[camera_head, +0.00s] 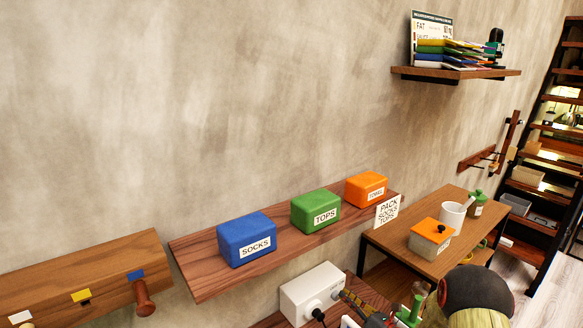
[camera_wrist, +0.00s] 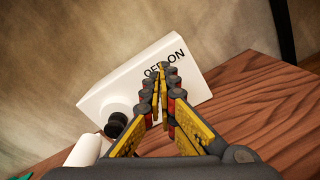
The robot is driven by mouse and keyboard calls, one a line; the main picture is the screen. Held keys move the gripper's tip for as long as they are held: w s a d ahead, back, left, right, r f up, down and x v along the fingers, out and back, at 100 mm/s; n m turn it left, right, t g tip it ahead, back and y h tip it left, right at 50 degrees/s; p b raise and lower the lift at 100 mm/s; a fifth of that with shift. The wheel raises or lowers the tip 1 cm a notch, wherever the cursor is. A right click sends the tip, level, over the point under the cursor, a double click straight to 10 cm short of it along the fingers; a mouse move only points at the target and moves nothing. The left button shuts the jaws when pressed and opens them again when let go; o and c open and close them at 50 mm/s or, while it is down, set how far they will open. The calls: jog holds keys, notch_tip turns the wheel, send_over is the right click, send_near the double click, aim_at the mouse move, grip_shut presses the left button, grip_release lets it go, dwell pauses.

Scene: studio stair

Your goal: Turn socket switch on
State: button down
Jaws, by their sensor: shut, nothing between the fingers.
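The white socket box (camera_head: 305,291) sits on a low wooden surface against the wall, with a round dark plug (camera_head: 318,314) at its front. In the wrist view the socket box (camera_wrist: 122,88) lies tilted in the picture, with black OFF and ON lettering on it. My gripper (camera_wrist: 163,72) is shut and empty, its fingertips in front of the box just below the lettering. It also shows in the head view (camera_head: 343,295), at the right end of the box. The switch itself is hidden behind the fingers; I cannot tell whether they touch it.
A wooden shelf (camera_head: 198,275) above carries blue (camera_head: 246,233), green (camera_head: 315,206) and orange (camera_head: 366,185) boxes. A side table (camera_head: 410,211) with a mug (camera_head: 452,215) and an orange-lidded box (camera_head: 431,237) stands right. The wood right of the socket (camera_wrist: 265,100) is clear.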

jog(key=shift+w+a, duration=0.25)
jog(key=shift+w, duration=0.15)
jog(key=shift+r, duration=0.1)
jog(key=shift+w+a+r, duration=0.1)
jog(key=shift+w, duration=0.05)
jog(key=shift+w, duration=0.15)
dwell(0.9)
